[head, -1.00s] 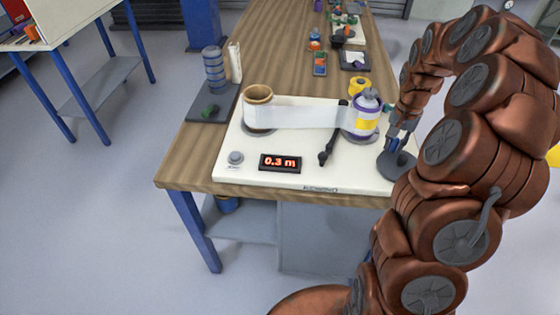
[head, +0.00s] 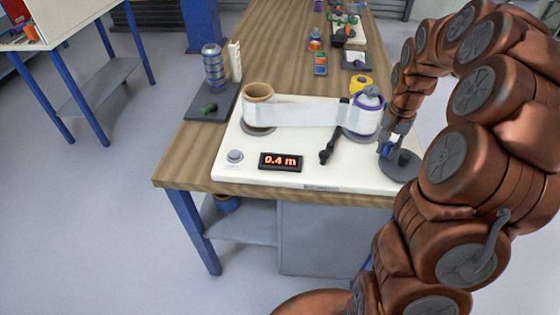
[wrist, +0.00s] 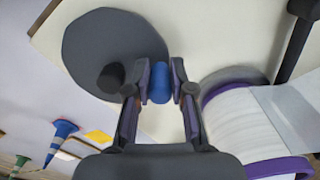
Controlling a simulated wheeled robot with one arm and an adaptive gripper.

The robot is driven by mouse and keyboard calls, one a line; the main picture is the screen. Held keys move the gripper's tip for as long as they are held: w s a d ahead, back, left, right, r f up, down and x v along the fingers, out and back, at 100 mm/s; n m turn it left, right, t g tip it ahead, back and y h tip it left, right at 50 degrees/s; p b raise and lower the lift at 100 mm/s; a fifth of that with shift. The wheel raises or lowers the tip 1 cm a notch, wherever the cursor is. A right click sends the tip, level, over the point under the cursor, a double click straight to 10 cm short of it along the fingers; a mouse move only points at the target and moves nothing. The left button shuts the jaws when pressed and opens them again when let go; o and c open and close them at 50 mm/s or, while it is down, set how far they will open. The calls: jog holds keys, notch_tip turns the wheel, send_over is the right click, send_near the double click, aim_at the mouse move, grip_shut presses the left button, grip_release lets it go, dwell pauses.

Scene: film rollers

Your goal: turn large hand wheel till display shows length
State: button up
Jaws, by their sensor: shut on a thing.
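The large hand wheel (head: 404,164) is a dark grey disc at the right end of the white winding board (head: 220,176). In the wrist view the wheel (wrist: 100,40) fills the upper left, and its blue crank knob (wrist: 159,84) sits between my fingers. My gripper (head: 388,149) is shut on this knob, at the wheel's left side in the head view. The red display (head: 280,162) reads 0.4 m. White film (head: 305,112) spans from the left roller with a brown core (head: 258,93) to the purple-rimmed right roller (head: 367,104), which is partly hidden.
A black lever (head: 328,150) and a grey button (head: 235,156) stand on the board. A yellow tape roll (head: 360,84) lies behind the right roller. More small items lie farther back.

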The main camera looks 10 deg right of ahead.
jog(key=shift+s, duration=0.1)
jog(key=shift+s+a+b, duration=0.4)
jog(key=shift+s+a, duration=0.05)
jog(key=shift+s, duration=0.05)
jog(key=o, duration=1.7)
jog(key=shift+d, duration=0.1)
notch_tip(320, 180, up, 7)
jog(key=shift+w+r+p, duration=0.1)
jog(key=shift+p, duration=0.45)
dwell(0.3)
dwell(0.3)
